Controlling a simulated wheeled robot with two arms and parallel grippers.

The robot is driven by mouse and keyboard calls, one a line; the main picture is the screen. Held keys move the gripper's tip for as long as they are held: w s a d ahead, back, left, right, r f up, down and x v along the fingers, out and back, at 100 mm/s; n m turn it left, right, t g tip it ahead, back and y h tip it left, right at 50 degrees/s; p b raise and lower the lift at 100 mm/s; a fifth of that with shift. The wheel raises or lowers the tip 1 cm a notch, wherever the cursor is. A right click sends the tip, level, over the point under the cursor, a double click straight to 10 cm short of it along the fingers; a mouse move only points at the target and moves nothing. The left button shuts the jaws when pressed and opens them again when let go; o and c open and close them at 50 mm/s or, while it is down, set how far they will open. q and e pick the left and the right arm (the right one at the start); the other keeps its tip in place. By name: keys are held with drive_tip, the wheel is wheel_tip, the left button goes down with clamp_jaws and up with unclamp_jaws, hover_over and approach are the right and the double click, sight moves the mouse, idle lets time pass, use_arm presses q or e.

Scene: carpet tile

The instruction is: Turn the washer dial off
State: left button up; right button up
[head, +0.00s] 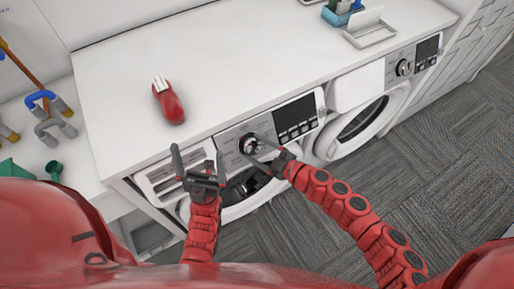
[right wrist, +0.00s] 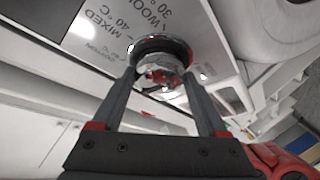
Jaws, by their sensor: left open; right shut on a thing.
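The washer dial (head: 249,144) is a round chrome knob on the grey control panel of the left washer (head: 230,203). In the right wrist view the dial (right wrist: 160,65) shows close up, with printed labels such as "MIXED" and "40 °C" around it. My right gripper (head: 258,147) is at the dial, its fingers shut on the knob, one on each side. My left gripper (head: 196,162) is open and empty in front of the detergent drawer (head: 170,182), left of the dial. Which setting the dial points to cannot be read.
A second washer (head: 362,120) with its own dial (head: 403,68) stands to the right. A red object (head: 169,101) lies on the white countertop (head: 235,65). A white tray (head: 370,32) is at the back right. Tools lie at the left. Grey carpet (head: 440,150) is open in front.

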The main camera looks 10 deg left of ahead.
drive_tip(key=o, duration=1.3)
drive_tip(key=shift+c, duration=0.2)
drive_tip(key=v, duration=1.7)
drive_tip(key=shift+s+d+p, duration=0.15)
drive_tip(key=shift+d+p, duration=0.05)
drive_tip(key=shift+p, duration=0.1)
